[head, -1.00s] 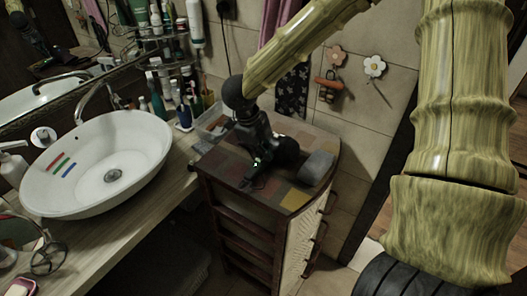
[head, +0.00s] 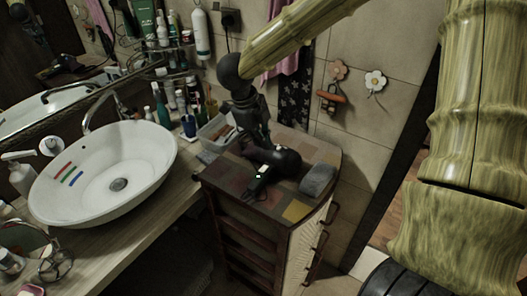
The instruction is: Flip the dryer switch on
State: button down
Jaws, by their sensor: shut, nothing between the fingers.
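The black hair dryer (head: 285,160) lies on the patchwork top of a small wooden cabinet (head: 222,178). Its rounded body points right, and its handle (head: 257,184) reaches toward the front edge. A small green light shows on the handle; the switch's position is too small to tell. My gripper (head: 262,143) is black and hangs from my arm just above and behind the dryer. It is shut and empty. Its tips blend with the dark dryer, so I cannot tell whether they touch it.
A grey block (head: 319,180) lies right of the dryer. A clear box (head: 216,133) stands behind at the left. The white basin (head: 105,172) and several bottles are left. A tiled wall with flower hooks (head: 375,81) rises behind. The cabinet's front left corner is clear.

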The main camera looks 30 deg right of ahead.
jog(key=shift+d+b+v, duration=0.2)
jog(key=shift+v, duration=0.9)
jog(key=shift+d+b+v, duration=0.15)
jog(key=shift+b+v, duration=0.05)
jog(key=shift+v, duration=0.9)
jog(key=shift+w, duration=0.15)
